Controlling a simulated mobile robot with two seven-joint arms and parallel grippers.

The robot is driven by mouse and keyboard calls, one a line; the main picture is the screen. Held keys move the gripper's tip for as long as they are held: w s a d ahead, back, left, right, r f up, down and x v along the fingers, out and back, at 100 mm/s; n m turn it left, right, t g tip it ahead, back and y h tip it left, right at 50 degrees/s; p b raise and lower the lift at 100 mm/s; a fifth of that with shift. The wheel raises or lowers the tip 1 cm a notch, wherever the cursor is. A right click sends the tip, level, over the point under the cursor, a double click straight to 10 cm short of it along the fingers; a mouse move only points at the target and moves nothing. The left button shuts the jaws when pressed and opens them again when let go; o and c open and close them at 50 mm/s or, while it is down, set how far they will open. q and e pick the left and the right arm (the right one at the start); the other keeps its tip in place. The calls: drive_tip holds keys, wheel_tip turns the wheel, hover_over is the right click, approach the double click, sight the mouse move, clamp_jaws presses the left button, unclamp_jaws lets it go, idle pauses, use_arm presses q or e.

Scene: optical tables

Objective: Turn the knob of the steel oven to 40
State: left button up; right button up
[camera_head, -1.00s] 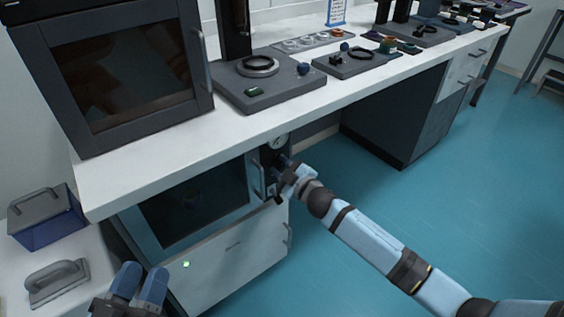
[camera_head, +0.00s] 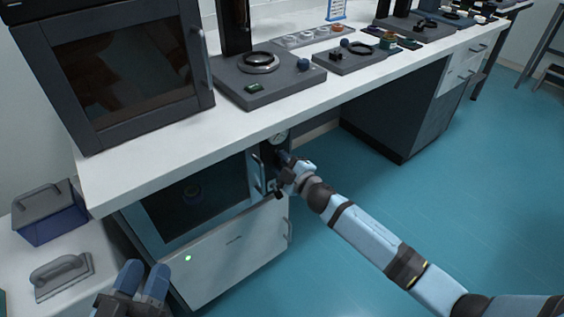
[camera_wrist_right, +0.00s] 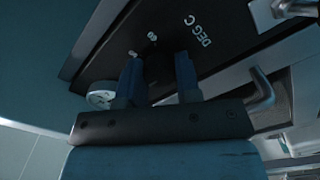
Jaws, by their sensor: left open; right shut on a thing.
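The steel oven (camera_head: 232,250) stands under the white bench, with a dark window in its door. In the right wrist view the panel (camera_wrist_right: 215,25) carries the letters "DEG C" and small numerals. A dark knob (camera_wrist_right: 158,68) sits between the fingers of my right gripper (camera_wrist_right: 160,85), which is shut on it. The knob's pointer and setting cannot be read. My right gripper also shows in the head view (camera_head: 285,165). My left gripper (camera_head: 140,282) is open and empty at the lower left.
A door handle (camera_head: 259,174) stands out close to my right gripper. The bench edge (camera_head: 200,160) is just above it. A second oven (camera_head: 125,65), hotplates (camera_head: 270,80) and small parts are on the bench. A blue box (camera_head: 48,222) is at left.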

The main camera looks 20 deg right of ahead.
drive_tip(key=o, duration=0.9)
drive_tip(key=shift+s, duration=0.2)
use_arm(q)
drive_tip(key=shift+a+f+g+y+p, duration=0.35)
drive_tip(key=shift+f+p, duration=0.1)
drive_tip(key=shift+f, duration=0.35)
drive_tip(key=shift+a+f+g+y+p, duration=0.25)
drive_tip(key=shift+f+g+p, duration=0.15)
drive_tip(key=shift+f, duration=0.4)
drive_tip(key=shift+a+f+g+y+p, duration=0.25)
drive_tip(key=shift+f+g+y+p, duration=0.15)
drive_tip(key=shift+f, duration=0.4)
use_arm(e)
drive_tip(key=shift+v, duration=6.65)
use_arm(q)
drive_tip(key=shift+w+d+r, duration=0.1)
drive_tip(key=shift+r, duration=0.05)
